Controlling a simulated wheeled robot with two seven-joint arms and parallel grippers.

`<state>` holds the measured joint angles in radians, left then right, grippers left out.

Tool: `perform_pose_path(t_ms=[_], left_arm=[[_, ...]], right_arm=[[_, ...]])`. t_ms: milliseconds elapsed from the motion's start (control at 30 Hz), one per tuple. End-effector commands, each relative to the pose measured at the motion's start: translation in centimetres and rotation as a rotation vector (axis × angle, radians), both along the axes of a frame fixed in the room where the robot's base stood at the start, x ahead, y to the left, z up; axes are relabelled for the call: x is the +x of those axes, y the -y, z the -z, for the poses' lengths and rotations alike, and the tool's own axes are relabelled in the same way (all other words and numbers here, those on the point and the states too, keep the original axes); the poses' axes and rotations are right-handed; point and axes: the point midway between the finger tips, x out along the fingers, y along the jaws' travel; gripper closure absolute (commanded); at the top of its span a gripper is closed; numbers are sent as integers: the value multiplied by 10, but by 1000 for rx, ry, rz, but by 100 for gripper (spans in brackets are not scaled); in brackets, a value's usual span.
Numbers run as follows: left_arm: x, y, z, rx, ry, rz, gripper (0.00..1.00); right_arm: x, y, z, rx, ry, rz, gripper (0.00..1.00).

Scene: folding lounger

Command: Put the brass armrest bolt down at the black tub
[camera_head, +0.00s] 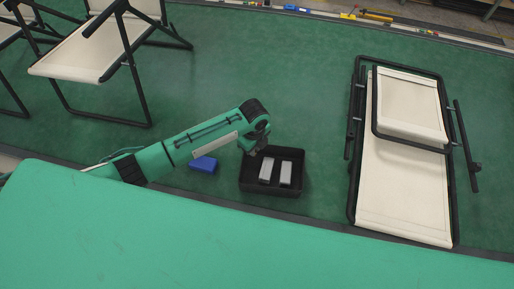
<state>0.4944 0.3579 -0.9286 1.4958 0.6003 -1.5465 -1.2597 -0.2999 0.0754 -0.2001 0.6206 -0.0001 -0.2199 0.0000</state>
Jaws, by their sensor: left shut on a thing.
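The black tub (272,187) stands on the green floor near the middle of the view, with two grey blocks (275,172) in it. My left gripper (254,152) reaches in from the left and is over the tub's back left rim, pointing down. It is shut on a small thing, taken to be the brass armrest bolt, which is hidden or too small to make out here. I cannot tell how high the gripper is above the tub. My right gripper is out of view.
A blue block (203,164) lies on the floor left of the tub. A folded lounger (405,182) with cream fabric lies at the right. An unfolded chair (95,50) stands at the upper left. Floor behind the tub is clear. My green body covers the front.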

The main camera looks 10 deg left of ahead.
Motion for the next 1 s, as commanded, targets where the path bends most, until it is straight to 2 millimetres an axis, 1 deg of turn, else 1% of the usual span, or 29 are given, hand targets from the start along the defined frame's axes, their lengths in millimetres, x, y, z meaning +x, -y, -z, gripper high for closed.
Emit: perform_pose_path(t_ms=[33, 100, 300, 767, 867, 1000], left_arm=[[-1, 2, 1, 1, -3, 52, 100], [-2, 6, 6, -1, -2, 121, 100], [-3, 10, 14, 0, 0, 238, 100], [-3, 9, 16, 1, 3, 258, 100], [-3, 9, 23, 0, 1, 257, 100], [-3, 10, 38, 1, 0, 257, 100]], right_arm=[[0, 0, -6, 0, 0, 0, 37], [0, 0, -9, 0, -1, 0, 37], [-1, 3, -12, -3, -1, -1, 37], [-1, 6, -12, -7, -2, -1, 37], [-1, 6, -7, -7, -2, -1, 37], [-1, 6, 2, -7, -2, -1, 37]])
